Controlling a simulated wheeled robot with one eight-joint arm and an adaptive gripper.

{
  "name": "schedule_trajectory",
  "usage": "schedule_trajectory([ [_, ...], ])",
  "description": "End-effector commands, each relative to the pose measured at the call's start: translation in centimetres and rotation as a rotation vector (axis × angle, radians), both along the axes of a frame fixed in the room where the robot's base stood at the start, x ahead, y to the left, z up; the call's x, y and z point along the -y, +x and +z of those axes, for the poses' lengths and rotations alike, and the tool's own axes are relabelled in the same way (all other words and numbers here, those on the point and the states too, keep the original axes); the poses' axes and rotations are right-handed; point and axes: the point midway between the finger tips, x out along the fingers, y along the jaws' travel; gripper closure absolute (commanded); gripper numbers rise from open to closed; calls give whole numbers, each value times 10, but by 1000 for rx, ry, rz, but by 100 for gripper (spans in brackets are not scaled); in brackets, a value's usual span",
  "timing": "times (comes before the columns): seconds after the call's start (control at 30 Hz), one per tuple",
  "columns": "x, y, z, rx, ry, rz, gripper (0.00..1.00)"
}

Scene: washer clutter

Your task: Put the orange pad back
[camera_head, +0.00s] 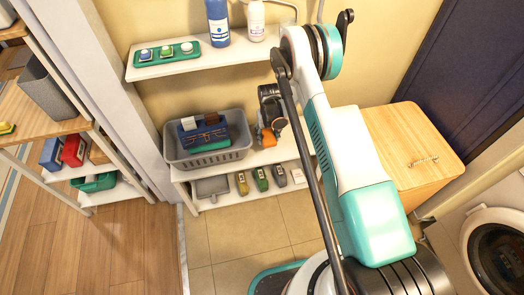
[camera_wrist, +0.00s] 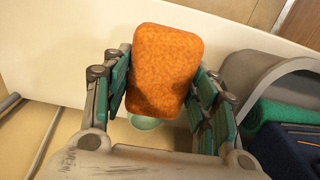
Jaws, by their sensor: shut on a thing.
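The orange pad (camera_wrist: 165,68) is a rounded, sponge-like block between the two green-padded fingers of my gripper (camera_wrist: 165,100) in the wrist view. My gripper is shut on it. In the head view, the orange pad (camera_head: 268,137) shows small at my gripper (camera_head: 268,125), over the white lower shelf and right of the grey basket. A pale green round thing (camera_wrist: 145,122) shows partly below the pad in the wrist view; the pad and gripper hide the rest. I cannot tell whether the pad touches the shelf.
A grey basket (camera_head: 235,150) holding a blue caddy and a green item stands left of my gripper. An upper shelf (camera_head: 170,69) bears a green tray and bottles. Several small items sit below. A wooden-topped box (camera_head: 415,140) stands right.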

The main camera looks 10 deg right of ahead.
Motion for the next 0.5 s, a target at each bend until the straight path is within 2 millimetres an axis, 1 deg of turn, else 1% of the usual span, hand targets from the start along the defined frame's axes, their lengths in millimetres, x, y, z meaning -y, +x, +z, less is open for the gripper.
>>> schedule_trajectory([
  [0.03, 0, 0, -14, 0, 0, 0, 69],
  [0.13, 0, 0, -33, 0, 0, 0, 69],
  [0.2, 0, 0, -42, 0, 0, 0, 69],
  [0.37, 0, 0, -54, 0, 0, 0, 69],
  [0.5, 0, 0, -74, 0, 0, 0, 69],
])
